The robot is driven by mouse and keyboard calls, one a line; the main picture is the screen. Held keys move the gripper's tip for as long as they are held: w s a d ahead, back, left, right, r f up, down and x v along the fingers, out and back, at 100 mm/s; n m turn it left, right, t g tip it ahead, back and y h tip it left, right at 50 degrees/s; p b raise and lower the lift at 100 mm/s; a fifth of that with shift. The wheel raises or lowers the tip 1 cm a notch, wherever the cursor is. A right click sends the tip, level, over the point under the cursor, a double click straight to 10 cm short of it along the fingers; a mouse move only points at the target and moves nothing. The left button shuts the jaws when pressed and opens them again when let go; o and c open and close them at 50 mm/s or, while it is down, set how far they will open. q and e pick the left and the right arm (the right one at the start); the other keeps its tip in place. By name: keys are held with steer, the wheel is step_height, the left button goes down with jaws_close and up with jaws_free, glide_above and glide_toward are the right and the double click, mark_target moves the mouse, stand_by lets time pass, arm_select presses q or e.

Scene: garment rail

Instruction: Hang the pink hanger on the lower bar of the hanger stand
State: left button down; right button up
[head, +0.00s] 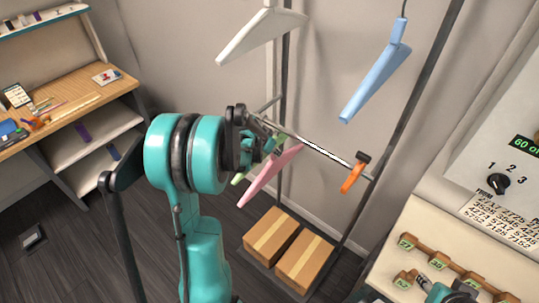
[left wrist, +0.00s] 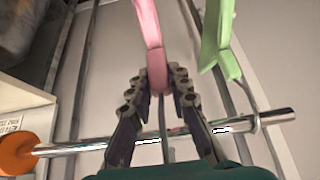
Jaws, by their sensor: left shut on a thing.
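The pink hanger (head: 270,176) hangs down from my left gripper (head: 268,138), beside the lower bar (head: 320,150) of the stand. In the left wrist view, the left fingers (left wrist: 160,88) are shut on the neck of the pink hanger (left wrist: 150,30). A thin grey hook runs between the fingers towards the lower bar (left wrist: 80,148); I cannot tell whether it sits over the bar. Part of my right arm and gripper shows at the bottom right edge (head: 452,293); its jaws are unclear.
A green hanger (left wrist: 217,40) is close on the right in the wrist view. An orange hanger (head: 353,178) is at the lower bar's right end. White (head: 260,32) and blue (head: 375,82) hangers hang above. Two cardboard boxes (head: 304,262) stand below.

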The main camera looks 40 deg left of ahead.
arm_select(q)
glide_above(285, 152)
steer(key=shift+p, duration=0.35)
steer(key=shift+w+f+b, duration=0.15)
steer(key=shift+f+b, duration=0.1)
steer(key=shift+b, duration=0.05)
steer(key=shift+f+b, duration=1.05)
steer(key=shift+f, duration=0.2)
steer(key=c, duration=1.3)
jaws_free()
steer(key=shift+c, duration=0.2)
